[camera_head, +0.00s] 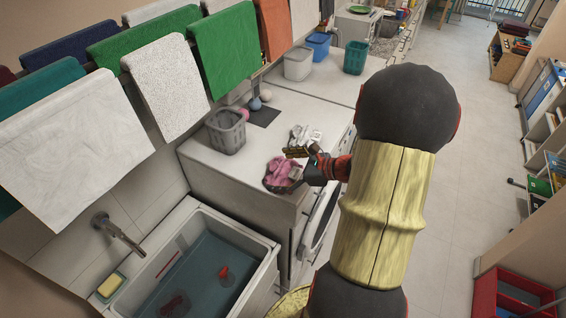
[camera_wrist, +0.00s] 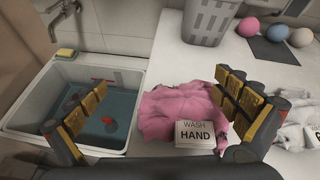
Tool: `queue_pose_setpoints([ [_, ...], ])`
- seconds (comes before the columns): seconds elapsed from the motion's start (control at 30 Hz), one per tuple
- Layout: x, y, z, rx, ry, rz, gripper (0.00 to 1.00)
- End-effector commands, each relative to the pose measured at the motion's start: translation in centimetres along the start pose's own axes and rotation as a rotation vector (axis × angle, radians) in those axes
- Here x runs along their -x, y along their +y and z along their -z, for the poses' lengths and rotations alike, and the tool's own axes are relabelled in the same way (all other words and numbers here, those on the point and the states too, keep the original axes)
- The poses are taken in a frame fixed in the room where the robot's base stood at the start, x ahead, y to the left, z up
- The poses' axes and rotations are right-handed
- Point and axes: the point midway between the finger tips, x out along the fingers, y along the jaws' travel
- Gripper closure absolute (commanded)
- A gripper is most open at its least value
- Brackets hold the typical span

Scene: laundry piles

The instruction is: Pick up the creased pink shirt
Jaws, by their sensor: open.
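The creased pink shirt (camera_head: 284,172) lies crumpled on the white counter, close to its edge by the sink. In the wrist view the pink shirt (camera_wrist: 172,108) sits between my spread fingers, nearer the right one. A white card reading "WASH HAND" (camera_wrist: 195,134) stands at its near side and covers part of it. My gripper (camera_head: 296,162) is open and empty, above the counter by the shirt; in the wrist view its fingertips (camera_wrist: 161,92) are wide apart. I cannot tell whether a finger touches the cloth.
A sink (camera_head: 258,262) with water and red-topped items adjoins the counter. A grey basket (camera_head: 227,131) stands behind the shirt, with balls on a dark mat (camera_head: 263,117). A white crumpled cloth (camera_head: 306,135) lies beside the shirt. Towels (camera_head: 226,50) hang above.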

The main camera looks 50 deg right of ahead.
Motion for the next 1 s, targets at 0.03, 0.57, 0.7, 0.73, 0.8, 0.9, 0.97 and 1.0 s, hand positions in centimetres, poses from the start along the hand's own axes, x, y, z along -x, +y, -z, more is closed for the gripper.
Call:
queue_pose_setpoints([
  [0.03, 0.8, -1.2, 0.7, -0.056, -0.013, 0.039, 0.0],
  [0.57, -1.6, -3.8, 2.9, -0.161, -0.045, 0.117, 0.0],
  [0.7, -3.5, -4.1, 2.9, -0.16, -0.045, 0.115, 0.0],
  [0.73, -4.0, -4.2, 3.0, -0.159, -0.045, 0.115, 0.0],
  [0.8, -4.9, -4.3, 3.0, -0.159, -0.044, 0.116, 0.0],
  [0.9, -5.8, -4.5, 2.9, -0.159, -0.045, 0.118, 0.0],
  [0.97, -6.1, -4.5, 2.9, -0.158, -0.045, 0.118, 0.0],
  [1.0, -6.1, -4.5, 2.9, -0.158, -0.045, 0.118, 0.0],
])
